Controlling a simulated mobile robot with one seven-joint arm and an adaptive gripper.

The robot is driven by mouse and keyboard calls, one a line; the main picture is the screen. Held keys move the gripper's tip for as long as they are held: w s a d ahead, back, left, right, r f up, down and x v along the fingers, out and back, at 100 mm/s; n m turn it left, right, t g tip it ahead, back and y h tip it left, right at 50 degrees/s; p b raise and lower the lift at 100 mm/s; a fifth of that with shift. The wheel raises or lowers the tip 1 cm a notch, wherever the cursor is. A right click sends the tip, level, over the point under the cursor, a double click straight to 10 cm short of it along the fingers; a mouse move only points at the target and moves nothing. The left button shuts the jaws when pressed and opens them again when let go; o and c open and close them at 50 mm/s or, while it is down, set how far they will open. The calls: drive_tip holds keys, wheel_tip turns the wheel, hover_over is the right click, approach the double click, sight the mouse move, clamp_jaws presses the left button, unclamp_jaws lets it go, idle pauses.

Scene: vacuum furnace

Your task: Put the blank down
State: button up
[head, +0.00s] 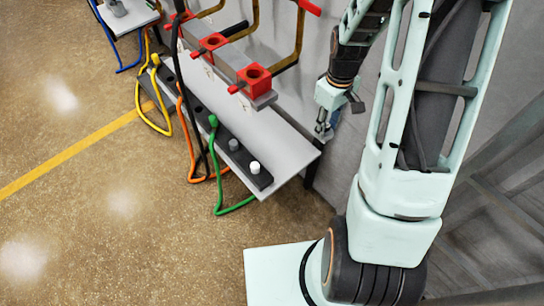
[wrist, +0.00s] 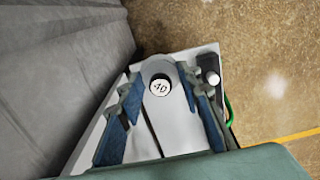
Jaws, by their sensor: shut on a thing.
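My gripper (head: 327,125) points downward beside the right end of the pale bench (head: 285,137). In the wrist view my gripper (wrist: 160,82) has its two blue-padded fingers on either side of the blank (wrist: 160,88), shut on it. The bench top also shows behind the fingers in the wrist view (wrist: 93,133). In the head view the held blank is too small to make out clearly.
A dark strip (head: 207,123) along the bench's front edge carries a white cylinder (head: 255,167) and a grey one (head: 234,145). Red blocks (head: 254,79) on bent brass bars stand behind. Green (head: 235,208), orange and yellow cables hang in front. A grey wall (wrist: 50,80) is close by.

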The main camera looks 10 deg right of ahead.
wheel_tip(320, 180, down, 16)
drive_tip(key=s+f+n+b, duration=0.1)
drive_tip(key=s+n+b, duration=0.25)
drive_tip(key=b, duration=0.55)
drive_tip(key=n+b, duration=0.6)
drive_tip(key=b, duration=0.5)
hover_over(286, 164)
wheel_tip(286, 164, down, 14)
drive_tip(key=shift+s+d+f, duration=0.1)
drive_tip(key=shift+s+f, duration=0.05)
drive_tip(key=shift+w+f+b, duration=0.1)
drive_tip(key=shift+w+b, duration=0.2)
drive_tip(key=shift+f+b, duration=0.65)
drive_tip(key=shift+f, duration=0.95)
drive_tip(key=shift+f, duration=0.2)
drive_tip(key=o, duration=1.2)
drive_tip(key=shift+s, duration=0.1)
drive_tip(key=shift+r, duration=0.1)
